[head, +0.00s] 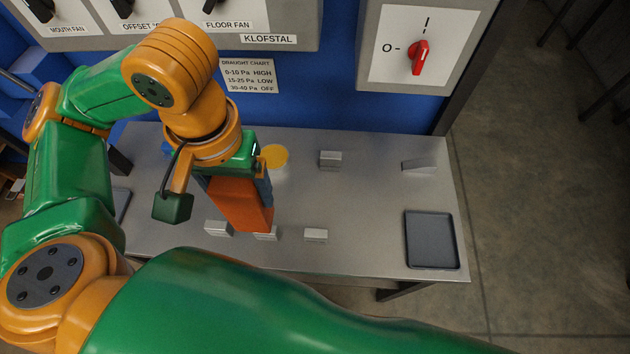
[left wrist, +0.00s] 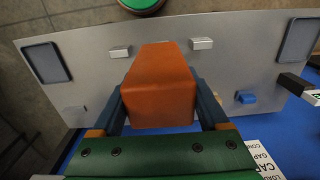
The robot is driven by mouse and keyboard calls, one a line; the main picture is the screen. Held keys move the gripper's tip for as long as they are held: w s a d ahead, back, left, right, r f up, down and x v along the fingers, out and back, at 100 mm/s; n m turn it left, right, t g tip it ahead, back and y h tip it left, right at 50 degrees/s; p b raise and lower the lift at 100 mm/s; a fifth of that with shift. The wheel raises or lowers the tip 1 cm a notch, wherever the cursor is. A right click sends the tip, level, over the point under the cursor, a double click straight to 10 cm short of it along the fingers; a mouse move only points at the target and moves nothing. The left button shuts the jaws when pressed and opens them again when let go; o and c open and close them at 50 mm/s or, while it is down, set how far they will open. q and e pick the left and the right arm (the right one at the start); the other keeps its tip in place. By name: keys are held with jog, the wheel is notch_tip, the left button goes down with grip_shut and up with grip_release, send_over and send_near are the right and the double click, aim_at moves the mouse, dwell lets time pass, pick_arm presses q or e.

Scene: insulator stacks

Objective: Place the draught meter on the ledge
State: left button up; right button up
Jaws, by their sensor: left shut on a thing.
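The draught meter, seemingly the orange box-shaped body (head: 240,205), hangs from my left gripper (head: 238,183) over the left half of a grey metal worktop (head: 365,215). That worktop may be the ledge; no separate ledge can be made out. In the left wrist view the orange body (left wrist: 158,82) sits between the two dark fingers of the left gripper (left wrist: 162,100), which are shut on its sides. Whether its lower end touches the worktop is not clear. My right gripper is not in view.
Small metal blocks (head: 330,159) (head: 316,235) stand spread on the worktop. A yellow disc (head: 275,157) lies behind the gripper. A dark tray (head: 431,240) lies at the right end. A blue wall and a panel with a red knob (head: 419,57) rise behind. The middle right is clear.

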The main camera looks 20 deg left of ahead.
pick_arm(q)
jog(key=w+f, duration=1.3)
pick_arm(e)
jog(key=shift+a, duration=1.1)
pick_arm(q)
jog(key=shift+d+f, duration=0.1)
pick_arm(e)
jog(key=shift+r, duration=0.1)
pick_arm(q)
jog(key=o, duration=1.4)
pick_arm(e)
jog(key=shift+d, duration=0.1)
